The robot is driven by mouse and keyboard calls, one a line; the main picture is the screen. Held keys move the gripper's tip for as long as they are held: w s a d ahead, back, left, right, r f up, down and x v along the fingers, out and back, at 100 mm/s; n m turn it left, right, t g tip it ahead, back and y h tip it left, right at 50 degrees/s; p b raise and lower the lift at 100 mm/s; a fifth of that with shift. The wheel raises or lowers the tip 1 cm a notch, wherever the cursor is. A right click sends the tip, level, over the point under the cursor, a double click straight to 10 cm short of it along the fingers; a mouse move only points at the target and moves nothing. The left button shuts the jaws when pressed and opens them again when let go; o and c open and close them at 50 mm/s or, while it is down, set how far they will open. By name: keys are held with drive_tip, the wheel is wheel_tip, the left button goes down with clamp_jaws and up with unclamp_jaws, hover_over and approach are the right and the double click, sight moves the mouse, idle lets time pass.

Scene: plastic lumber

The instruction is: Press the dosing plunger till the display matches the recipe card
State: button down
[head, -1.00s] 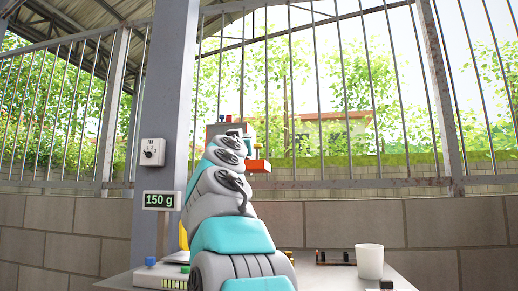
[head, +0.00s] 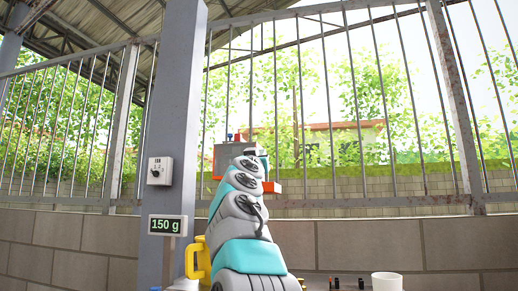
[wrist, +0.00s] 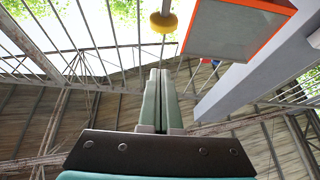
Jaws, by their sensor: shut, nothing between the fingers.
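In the head view a grey and orange box (head: 225,155) is partly hidden behind my arm. I cannot make out a recipe card.
A grey post (head: 176,90) stands left of my arm, with a white fan switch (head: 160,171) on it. A yellow handled container (head: 198,257) is beside my arm. A white cup (head: 387,282) and small dark items (head: 348,283) are at the lower right.

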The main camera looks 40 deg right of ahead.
drive_tip(key=shift+w+d+f+p, duration=0.15)
drive_tip(key=shift+w+d+f, duration=0.1)
drive_tip(key=shift+w+d, duration=0.35)
drive_tip(key=shift+w+d+f+p, duration=0.15)
drive_tip(key=shift+w+d+f, duration=0.25)
drive_tip(key=shift+d, duration=0.3)
drive_tip(key=shift+w+d+f+p, duration=0.15)
drive_tip(key=shift+w+d, duration=0.45)
drive_tip(key=shift+d, duration=0.05)
wheel_tip(320, 180, down, 3)
drive_tip(key=b, duration=0.3)
drive_tip(key=shift+r+b, duration=0.1)
drive_tip(key=shift+b, duration=0.2)
wheel_tip(320, 180, up, 5)
drive_tip(key=p, duration=0.3)
drive_tip(key=b+v, duration=0.9)
drive_tip(key=v, duration=0.2)
drive_tip(key=shift+f, duration=0.2)
